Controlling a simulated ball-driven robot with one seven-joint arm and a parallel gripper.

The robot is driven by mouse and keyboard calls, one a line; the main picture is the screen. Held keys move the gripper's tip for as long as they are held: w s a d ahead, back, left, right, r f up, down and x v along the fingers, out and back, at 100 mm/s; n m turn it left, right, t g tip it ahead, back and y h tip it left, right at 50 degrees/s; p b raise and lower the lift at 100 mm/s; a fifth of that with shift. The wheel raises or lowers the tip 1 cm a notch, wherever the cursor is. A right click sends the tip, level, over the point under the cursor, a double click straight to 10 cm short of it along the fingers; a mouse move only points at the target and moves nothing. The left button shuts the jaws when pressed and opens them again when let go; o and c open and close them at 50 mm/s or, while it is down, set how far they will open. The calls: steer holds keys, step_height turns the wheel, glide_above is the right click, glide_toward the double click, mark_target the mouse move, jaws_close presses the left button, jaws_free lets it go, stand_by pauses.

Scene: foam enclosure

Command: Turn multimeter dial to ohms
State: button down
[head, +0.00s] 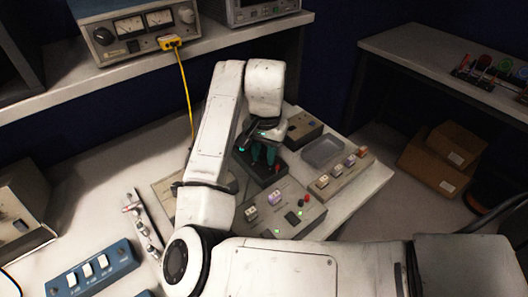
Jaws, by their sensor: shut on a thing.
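A dark box, which looks like the multimeter (264,177), sits on the bench below the end of my arm. A small red spot shows on its right side. My gripper (263,155), with teal fingers, points down onto the top of this box. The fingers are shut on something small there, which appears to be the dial. The dial itself is hidden by the fingers, and its setting cannot be read.
A grey control box with switches (283,222) stands just in front. Another switch box (341,174), a grey tray (322,151) and a dark box (303,127) lie to the right. A blue switch box (95,270) is front left. A yellow cable (186,85) hangs behind.

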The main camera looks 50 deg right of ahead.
steer(key=shift+m, duration=0.3)
steer(key=m, duration=0.3)
steer(key=shift+m, duration=0.3)
steer(key=m, duration=0.4)
steer(key=shift+m, duration=0.3)
steer(key=m+b, duration=0.1)
steer(key=m, duration=0.3)
steer(key=shift+w+m+h, duration=0.1)
steer(key=shift+m+h, duration=0.2)
steer(key=shift+m+b, duration=0.6)
steer(key=shift+m, duration=1.6)
steer(key=c, duration=0.8)
jaws_free()
